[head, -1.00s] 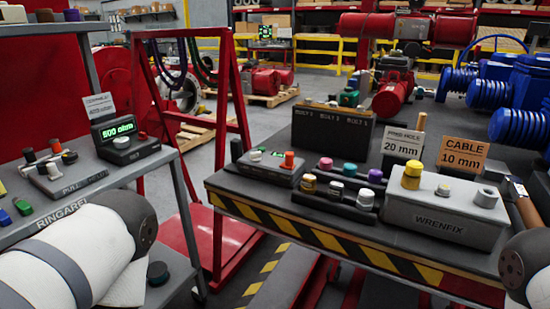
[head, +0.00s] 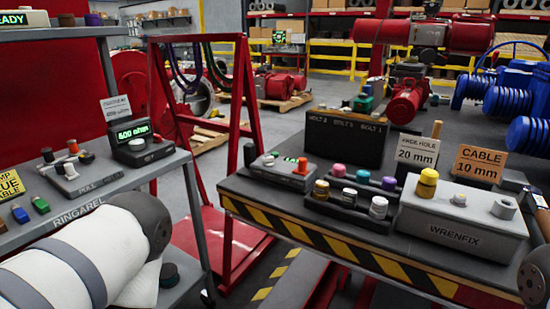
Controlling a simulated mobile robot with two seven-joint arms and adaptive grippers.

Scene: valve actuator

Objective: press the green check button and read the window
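A small grey unit with a lit green window (head: 132,130) stands on the left cart; the window reads a number and "ohm", with a first digit hard to read, perhaps 600. A pale round button (head: 137,144) is on its front. A grey box (head: 284,175) on the striped bench also has a small lit green window (head: 291,160), too small to read, with a pale button (head: 268,159) and an orange-red knob (head: 302,165). I cannot make out a check mark on any button. Neither gripper shows; only parts of my arms are at the lower left and right edge.
The cart (head: 95,197) labelled RINGAREL holds a PULL box (head: 82,178) and coloured pieces. A READY display (head: 24,20) is on the upper shelf. The bench carries a WRENFIX box (head: 455,228), jars and upright signs. A red frame (head: 228,240) stands between cart and bench.

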